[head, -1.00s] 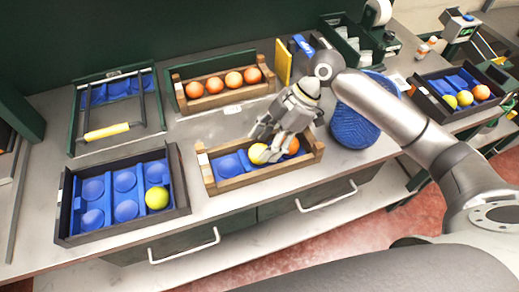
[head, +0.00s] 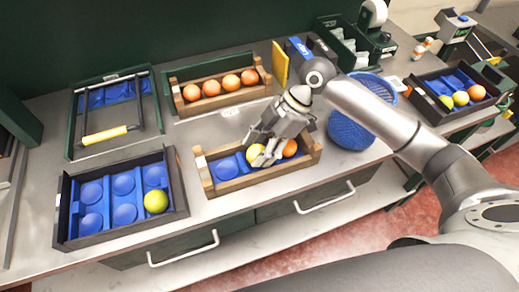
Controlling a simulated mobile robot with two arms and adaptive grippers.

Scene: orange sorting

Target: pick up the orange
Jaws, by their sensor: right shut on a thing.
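An orange (head: 290,148) lies at the right end of the wooden crate (head: 262,181) with blue cups, at the front middle of the counter. A yellow fruit (head: 256,152) is left of it in the same crate. My right gripper (head: 261,153) reaches down into the crate from above. Its fingers are shut on the yellow fruit and partly hide it. The orange is just right of the fingers, partly covered by the gripper. My left gripper is not in view.
A wooden crate of several oranges (head: 193,109) stands behind. A dark crate (head: 75,243) with one yellow-green fruit (head: 156,201) is at left. A blue woven basket (head: 350,134) stands close right of the middle crate. Another dark crate (head: 437,117) holds fruit at far right.

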